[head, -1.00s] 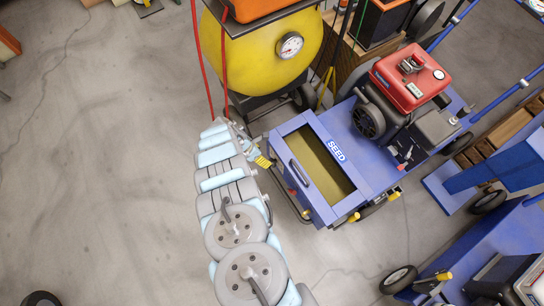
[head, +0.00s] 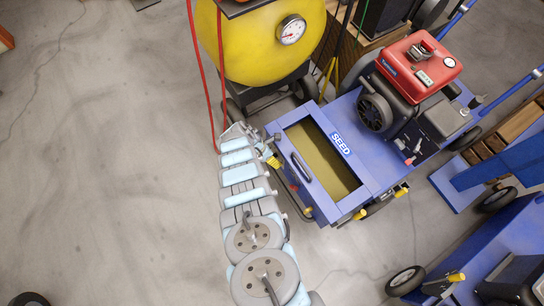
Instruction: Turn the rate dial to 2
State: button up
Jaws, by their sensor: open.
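The blue seeder (head: 355,200) with the "SEED" label stands right of centre, its hopper window showing a tan inside. No numbered rate dial can be made out; the seeder's left side is partly hidden by my arm. My gripper (head: 268,152) is at the far end of my arm, close beside the seeder's left end. It is open, small in the view and partly hidden, with no object visible in it. I cannot tell whether it touches the seeder.
A red engine (head: 418,65) sits on the seeder. A yellow tank (head: 255,50) with a round gauge (head: 291,29) and hanging red hoses stands behind. Other blue machines (head: 480,240) are at the right.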

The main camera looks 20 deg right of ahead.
jog(key=c, duration=1.2)
jog(key=shift+o, duration=0.2)
jog(key=shift+s+r+p, duration=0.15)
jog(key=shift+p, duration=0.85)
jog(key=t+p, duration=0.1)
jog(key=p, duration=0.1)
jog(key=shift+t+p, duration=0.3)
jog(key=shift+p, duration=0.1)
jog(key=shift+m+t+p, duration=0.3)
jog(key=shift+t+p, duration=0.4)
jog(key=shift+p, duration=0.15)
jog(key=shift+f, duration=0.2)
